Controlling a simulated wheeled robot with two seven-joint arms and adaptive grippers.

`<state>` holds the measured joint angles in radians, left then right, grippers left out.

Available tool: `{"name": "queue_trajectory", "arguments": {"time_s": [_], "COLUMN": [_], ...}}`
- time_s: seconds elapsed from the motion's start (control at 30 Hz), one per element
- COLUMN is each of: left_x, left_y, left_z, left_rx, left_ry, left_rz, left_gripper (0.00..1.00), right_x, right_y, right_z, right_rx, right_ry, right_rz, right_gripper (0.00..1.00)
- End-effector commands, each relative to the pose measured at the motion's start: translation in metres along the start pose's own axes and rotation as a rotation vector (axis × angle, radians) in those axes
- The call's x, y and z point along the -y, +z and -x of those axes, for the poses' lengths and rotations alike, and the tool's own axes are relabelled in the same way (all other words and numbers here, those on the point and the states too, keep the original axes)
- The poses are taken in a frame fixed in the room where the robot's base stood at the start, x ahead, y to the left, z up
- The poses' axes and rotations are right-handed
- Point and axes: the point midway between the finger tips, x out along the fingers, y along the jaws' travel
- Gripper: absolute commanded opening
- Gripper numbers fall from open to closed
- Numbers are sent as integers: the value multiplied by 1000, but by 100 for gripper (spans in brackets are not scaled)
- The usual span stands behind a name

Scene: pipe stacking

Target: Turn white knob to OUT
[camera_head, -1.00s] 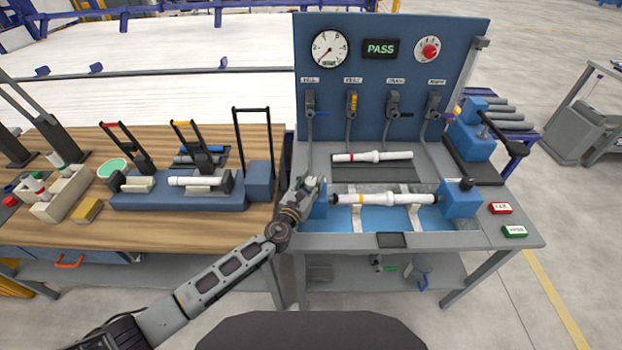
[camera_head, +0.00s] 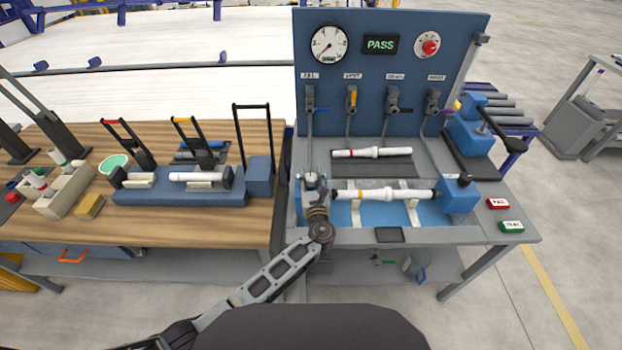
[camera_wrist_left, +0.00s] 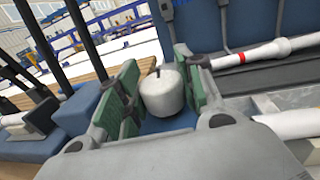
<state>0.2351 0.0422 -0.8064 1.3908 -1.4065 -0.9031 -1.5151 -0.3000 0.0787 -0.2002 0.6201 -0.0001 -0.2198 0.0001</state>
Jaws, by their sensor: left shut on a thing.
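The white knob (camera_wrist_left: 162,92) is a short cylinder with a small dark mark on top, on a blue block at the left end of the test bench. In the head view the left gripper (camera_head: 314,185) covers most of the knob and block. In the left wrist view the green pads of my left gripper (camera_wrist_left: 160,100) are on both sides of the knob, shut on it. The OUT marking is not readable. My right gripper is not in view.
A white pipe (camera_head: 385,195) lies in the bench fixture beside the gripper, and another white pipe (camera_head: 372,152) lies behind it. The blue panel (camera_head: 460,60) carries valves, a gauge (camera_head: 329,44) and a PASS display (camera_head: 381,45). A wooden table (camera_head: 150,225) stands left.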

Motion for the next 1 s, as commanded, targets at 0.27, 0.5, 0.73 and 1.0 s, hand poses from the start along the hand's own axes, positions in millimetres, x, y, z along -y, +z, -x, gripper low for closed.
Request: {"name": "queue_trajectory", "arguments": {"time_s": [0.27,0.5,0.73,1.0], "left_x": [1,1,0,0], "left_y": [-1,0,0,1], "left_z": [0,-1,0,-1], "left_rx": [2,1,2,2], "left_ry": [146,213,232,231], "left_rz": [2,1,0,0], "left_gripper": [13,13,13,13], "right_x": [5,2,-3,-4], "right_y": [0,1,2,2], "right_z": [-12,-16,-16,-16], "right_rx": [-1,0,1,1], "right_ry": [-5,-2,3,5], "right_rz": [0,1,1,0], "right_gripper": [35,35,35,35]}}
